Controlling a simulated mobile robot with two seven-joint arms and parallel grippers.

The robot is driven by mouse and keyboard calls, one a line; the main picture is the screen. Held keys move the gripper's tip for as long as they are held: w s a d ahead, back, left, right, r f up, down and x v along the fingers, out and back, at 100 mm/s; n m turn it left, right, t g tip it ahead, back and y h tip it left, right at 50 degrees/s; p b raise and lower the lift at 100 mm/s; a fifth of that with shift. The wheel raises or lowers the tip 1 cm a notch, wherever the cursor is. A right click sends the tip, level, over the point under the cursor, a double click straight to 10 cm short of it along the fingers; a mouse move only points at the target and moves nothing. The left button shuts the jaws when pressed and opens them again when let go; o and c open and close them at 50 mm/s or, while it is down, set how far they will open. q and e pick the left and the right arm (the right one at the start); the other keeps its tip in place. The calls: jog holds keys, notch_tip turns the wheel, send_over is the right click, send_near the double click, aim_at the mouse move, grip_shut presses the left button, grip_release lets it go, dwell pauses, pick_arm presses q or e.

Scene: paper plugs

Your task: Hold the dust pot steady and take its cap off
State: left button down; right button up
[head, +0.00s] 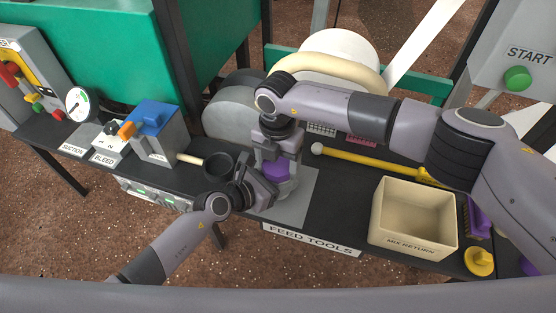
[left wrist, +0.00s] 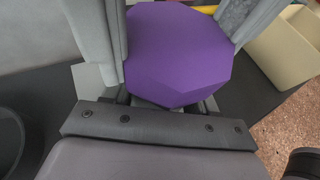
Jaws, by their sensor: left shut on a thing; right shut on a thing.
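The dust pot's purple, many-sided cap (head: 276,173) shows between my two grippers, over the grey mat. In the left wrist view the cap (left wrist: 178,52) fills the upper middle and hides most of the pot under it. My right gripper (head: 278,160) comes down from above and is shut on the cap, with a grey finger on each side. My left gripper (head: 268,190) reaches in low from the left and is shut on the pot below the cap. The pot's body is mostly hidden, so I cannot tell whether the cap is still seated.
A cream MIX RETURN bin (head: 412,222) stands to the right on the dark bench. A dark round cup (head: 218,165) is close to the left of my left gripper. A yellow rod with a white ball end (head: 365,160) lies behind. A blue-topped grey box (head: 155,130) stands further left.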

jog(key=o, duration=1.2)
jog(key=shift+c, duration=0.2)
jog(key=shift+r, duration=2.35)
notch_tip(320, 180, up, 3)
jog(key=m, duration=0.3)
notch_tip(320, 180, down, 8)
jog(key=shift+r, duration=0.1)
